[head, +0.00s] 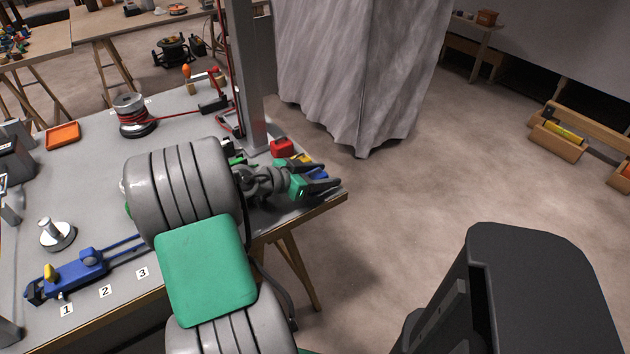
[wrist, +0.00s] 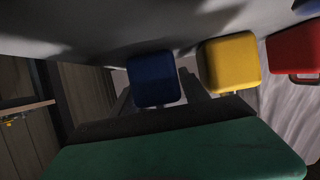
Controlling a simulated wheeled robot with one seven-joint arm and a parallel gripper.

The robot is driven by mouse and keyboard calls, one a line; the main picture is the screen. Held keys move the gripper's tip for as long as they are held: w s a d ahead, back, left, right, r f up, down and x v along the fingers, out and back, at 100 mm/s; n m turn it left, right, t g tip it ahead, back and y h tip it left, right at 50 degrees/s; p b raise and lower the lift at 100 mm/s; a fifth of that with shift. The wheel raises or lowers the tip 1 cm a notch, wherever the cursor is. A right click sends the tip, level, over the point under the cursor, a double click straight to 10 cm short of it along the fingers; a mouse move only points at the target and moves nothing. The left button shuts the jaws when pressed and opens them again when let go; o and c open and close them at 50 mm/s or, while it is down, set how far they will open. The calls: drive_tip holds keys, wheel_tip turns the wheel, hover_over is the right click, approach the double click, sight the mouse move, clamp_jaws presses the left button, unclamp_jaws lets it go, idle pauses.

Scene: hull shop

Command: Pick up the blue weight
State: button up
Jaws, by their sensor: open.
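The blue weight (wrist: 153,79) is a rounded block in the wrist view, between the two dark fingers of my gripper (wrist: 157,88). The fingers are apart, one on each side of it. I cannot tell whether they touch it. In the head view my open gripper (head: 321,178) is at the table's right corner, and only a small part of the blue weight (head: 314,171) shows beside the fingers.
A yellow weight (wrist: 230,63) stands close to the right of the blue one in the wrist view, and a red weight (wrist: 293,49) beyond it. A grey post (head: 248,80) rises behind my arm. The table's (head: 200,105) edge is close to the gripper. A cable reel (head: 133,112) stands farther left.

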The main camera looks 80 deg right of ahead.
drive_tip(key=shift+s+d, duration=0.1)
drive_tip(key=shift+d, duration=0.05)
drive_tip(key=shift+c, duration=0.3)
clamp_jaws()
idle(0.5)
